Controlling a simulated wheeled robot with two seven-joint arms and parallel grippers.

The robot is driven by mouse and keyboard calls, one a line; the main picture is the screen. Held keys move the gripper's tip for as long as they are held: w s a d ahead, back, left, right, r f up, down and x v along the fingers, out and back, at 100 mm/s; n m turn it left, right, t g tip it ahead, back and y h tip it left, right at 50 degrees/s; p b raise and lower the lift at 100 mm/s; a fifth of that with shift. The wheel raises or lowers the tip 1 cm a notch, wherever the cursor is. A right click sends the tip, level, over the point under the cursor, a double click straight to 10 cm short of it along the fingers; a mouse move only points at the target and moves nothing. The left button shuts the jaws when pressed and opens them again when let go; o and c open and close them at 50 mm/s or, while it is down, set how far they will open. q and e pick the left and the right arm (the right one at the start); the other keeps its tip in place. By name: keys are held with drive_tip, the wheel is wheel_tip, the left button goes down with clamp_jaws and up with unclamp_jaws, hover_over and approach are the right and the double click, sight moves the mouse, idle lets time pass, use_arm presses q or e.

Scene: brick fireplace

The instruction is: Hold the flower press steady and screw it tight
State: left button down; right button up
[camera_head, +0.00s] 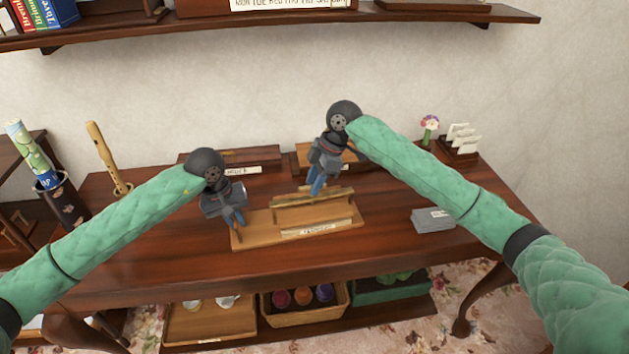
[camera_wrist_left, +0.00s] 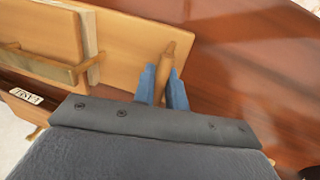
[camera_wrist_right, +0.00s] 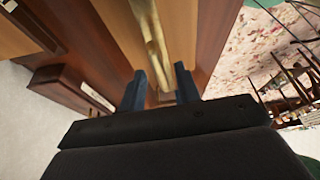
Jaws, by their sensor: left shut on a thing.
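The wooden flower press (camera_head: 345,217) stands on the desk, a flat base board with a label on its front edge and a raised bar (camera_head: 310,197) across it. My left gripper (camera_head: 238,222) is shut on the upright wooden peg (camera_wrist_left: 170,62) at the base's left end; the peg shows between its blue fingers in the left wrist view. My right gripper (camera_head: 317,190) points down over the raised bar. In the right wrist view its blue fingers (camera_wrist_right: 160,85) are apart, with the bar (camera_wrist_right: 150,30) running between and beyond them; contact is unclear.
Wooden trays with labels (camera_head: 235,170) lie behind the press. A grey card stack (camera_head: 433,220) lies at right, and a card holder (camera_head: 458,150) stands at the back right. A flute (camera_head: 103,155) stands at left. A wall shelf (camera_head: 150,25) hangs above.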

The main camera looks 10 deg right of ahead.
clamp_jaws()
